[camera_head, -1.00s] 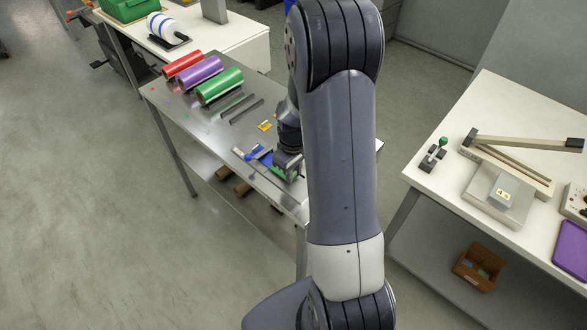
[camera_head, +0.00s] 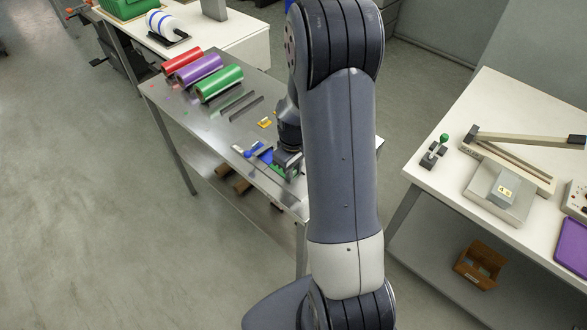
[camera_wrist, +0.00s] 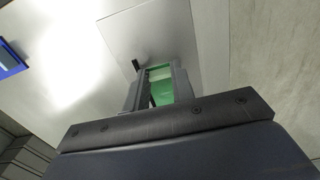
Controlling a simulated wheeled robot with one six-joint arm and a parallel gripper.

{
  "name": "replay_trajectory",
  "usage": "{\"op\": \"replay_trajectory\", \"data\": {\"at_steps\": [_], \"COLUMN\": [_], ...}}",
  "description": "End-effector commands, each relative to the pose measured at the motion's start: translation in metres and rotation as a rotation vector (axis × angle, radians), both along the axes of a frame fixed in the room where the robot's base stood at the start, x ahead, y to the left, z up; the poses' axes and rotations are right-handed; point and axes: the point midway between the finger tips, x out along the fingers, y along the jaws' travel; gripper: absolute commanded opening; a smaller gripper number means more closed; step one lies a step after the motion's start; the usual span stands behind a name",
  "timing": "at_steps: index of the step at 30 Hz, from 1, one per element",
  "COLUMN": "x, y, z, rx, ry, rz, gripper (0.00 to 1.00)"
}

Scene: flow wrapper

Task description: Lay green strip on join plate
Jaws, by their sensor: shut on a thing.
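My gripper (camera_head: 288,166) is over the near end of the steel table in the head view. In the wrist view its fingers (camera_wrist: 158,82) are shut on the green strip (camera_wrist: 160,88), which shows between and beyond them. A little of the strip also shows under the gripper in the head view (camera_head: 279,171). A flat grey plate (camera_wrist: 150,35), which looks like the join plate, lies beneath and beyond the fingers in the wrist view. I cannot tell whether the strip touches it. My arm hides part of this table end.
A blue item (camera_head: 265,155) lies just left of my gripper. Red (camera_head: 183,63), purple (camera_head: 199,70) and green (camera_head: 219,83) rolls lie at the table's far end. A small yellow item (camera_head: 264,123) and dark bars lie between. A white bench (camera_head: 440,175) stands at right.

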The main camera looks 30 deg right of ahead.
Motion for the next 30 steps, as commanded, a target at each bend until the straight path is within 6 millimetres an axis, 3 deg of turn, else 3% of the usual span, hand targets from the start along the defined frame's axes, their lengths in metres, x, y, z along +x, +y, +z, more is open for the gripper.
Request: {"op": "replay_trajectory", "data": {"at_steps": [1,2,11,23,30], "x": [0.000,0.000,0.001,0.002,0.003], "y": [0.000,0.000,-0.001,-0.003,-0.002], "z": [0.000,0.000,0.000,0.001,0.025], "rx": [0.000,0.000,-0.001,-0.006,-0.006], "ry": [0.000,0.000,-0.002,-0.008,-0.011], "rz": [0.000,0.000,0.000,-0.001,0.000], "gripper": [0.03,0.25,0.49,0.49,0.49]}}
